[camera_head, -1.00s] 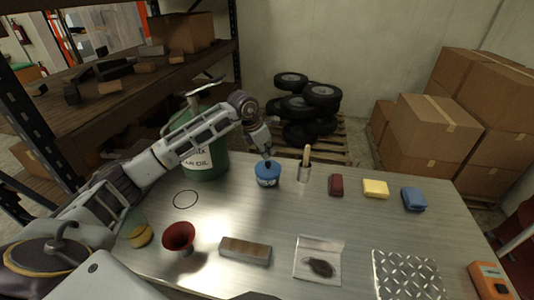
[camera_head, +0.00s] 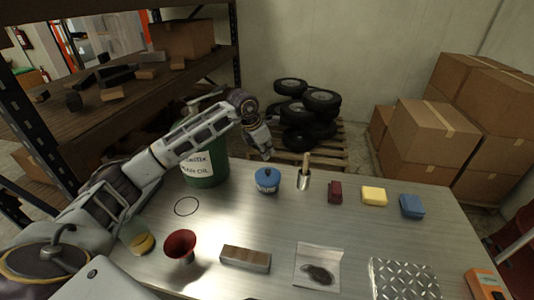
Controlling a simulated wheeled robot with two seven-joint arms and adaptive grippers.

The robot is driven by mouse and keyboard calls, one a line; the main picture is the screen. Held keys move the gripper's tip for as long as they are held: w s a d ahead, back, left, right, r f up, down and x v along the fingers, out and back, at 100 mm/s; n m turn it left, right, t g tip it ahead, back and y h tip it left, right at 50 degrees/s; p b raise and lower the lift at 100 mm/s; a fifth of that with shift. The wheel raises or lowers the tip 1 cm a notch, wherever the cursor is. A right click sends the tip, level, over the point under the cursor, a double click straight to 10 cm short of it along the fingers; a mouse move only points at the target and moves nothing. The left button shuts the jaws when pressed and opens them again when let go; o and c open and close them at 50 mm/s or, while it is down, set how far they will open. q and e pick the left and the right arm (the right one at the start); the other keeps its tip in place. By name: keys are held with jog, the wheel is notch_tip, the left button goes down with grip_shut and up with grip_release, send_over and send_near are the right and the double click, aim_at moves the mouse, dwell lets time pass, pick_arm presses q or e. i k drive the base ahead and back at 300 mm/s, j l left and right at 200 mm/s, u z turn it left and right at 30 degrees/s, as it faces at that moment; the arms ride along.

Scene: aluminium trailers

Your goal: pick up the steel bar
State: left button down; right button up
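The likely steel bar (camera_head: 245,258) is a short rectangular block with a brownish top and a pale grey end. It lies flat on the metal table (camera_head: 215,225), near the front and left of centre. My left gripper (camera_head: 265,156) hangs above and behind the blue lidded pot (camera_head: 267,181), far back from the bar. It appears apart from the pot and holds nothing that I can see. Its fingers are too small to tell open from shut. My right gripper is not in view.
A red funnel (camera_head: 180,246) stands left of the bar and a clear bag (camera_head: 318,266) lies right of it. A tread plate (camera_head: 403,280) is farther right. A green oil drum (camera_head: 204,165), a cup (camera_head: 304,178) and coloured blocks (camera_head: 374,196) stand farther back.

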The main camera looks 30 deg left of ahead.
aim_at(256, 259)
jog(key=k, duration=2)
